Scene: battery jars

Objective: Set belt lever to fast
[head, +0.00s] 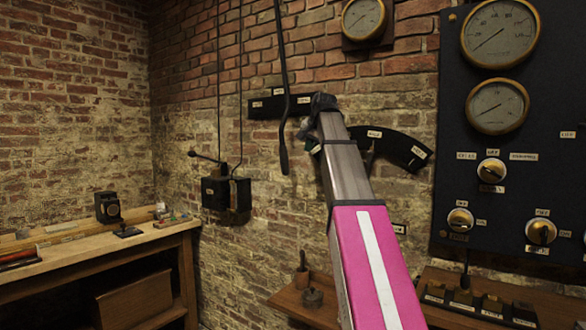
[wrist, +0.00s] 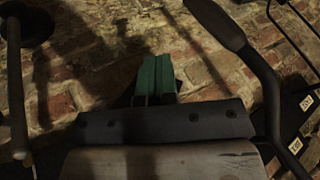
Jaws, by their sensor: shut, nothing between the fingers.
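A long black lever (head: 283,130) with a thick, bent grip hangs on the brick wall. It crosses a dark plate (head: 268,112) with small pale labels, too small to read; I take it as the belt lever. The lever (wrist: 267,85) and the labelled plate (wrist: 302,125) also show at the right of the wrist view. My gripper (head: 315,149) is just right of the lever, partly hidden by my arm in the head view. Its green fingers (wrist: 155,77) are together and empty in the wrist view, apart from the lever.
A curved dark plate (head: 402,150) with labels is right of my gripper. Another dark lever (wrist: 16,95) is at the left of the wrist view. A black switch box (head: 224,193), a gauge panel (head: 548,110), a small shelf (head: 318,312) and a workbench (head: 70,255) stand around.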

